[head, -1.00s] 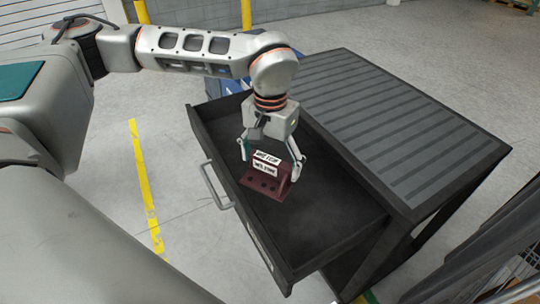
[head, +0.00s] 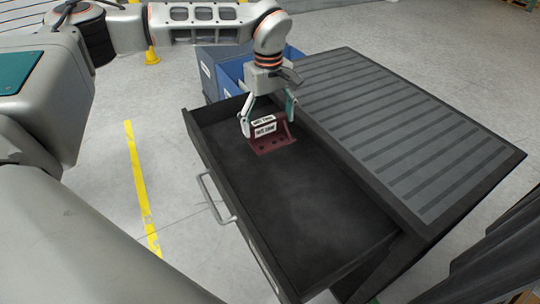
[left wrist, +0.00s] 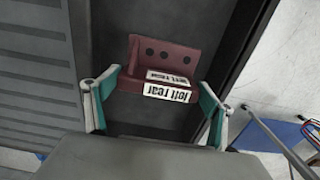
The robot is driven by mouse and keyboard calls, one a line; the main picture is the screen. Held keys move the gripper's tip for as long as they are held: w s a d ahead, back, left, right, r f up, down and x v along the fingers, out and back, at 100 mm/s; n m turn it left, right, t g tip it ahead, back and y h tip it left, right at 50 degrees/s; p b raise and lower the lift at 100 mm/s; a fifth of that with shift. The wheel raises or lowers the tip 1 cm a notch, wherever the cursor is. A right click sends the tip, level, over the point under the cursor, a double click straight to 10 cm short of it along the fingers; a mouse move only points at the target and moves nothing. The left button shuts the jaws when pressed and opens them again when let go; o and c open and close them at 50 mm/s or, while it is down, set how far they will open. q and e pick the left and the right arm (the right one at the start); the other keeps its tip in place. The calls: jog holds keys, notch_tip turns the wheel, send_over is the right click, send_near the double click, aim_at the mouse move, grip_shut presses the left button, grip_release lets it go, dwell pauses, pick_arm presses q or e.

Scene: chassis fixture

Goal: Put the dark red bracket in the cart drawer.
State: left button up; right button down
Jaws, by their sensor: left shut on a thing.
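The drawer is otherwise empty. My right gripper is not in view.
The cart's ribbed top (head: 400,130) lies right of the drawer. The drawer's handle (head: 212,198) is on its left front. Blue bins (head: 232,78) stand behind the far end. A yellow line (head: 140,190) marks the floor at left. The near part of the drawer is clear.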

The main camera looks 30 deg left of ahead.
pick_arm(q)
notch_tip(320, 180, down, 12)
jog(key=shift+r+b, duration=0.1)
jog(key=shift+b, duration=0.55)
jog(key=shift+r, duration=0.1)
jog(key=o, duration=1.5)
jog(key=shift+f, duration=0.2)
jog(key=shift+c, duration=0.2)
notch_tip(320, 180, up, 12)
jog(key=shift+r+p, duration=0.15)
jog(key=shift+p, duration=0.6)
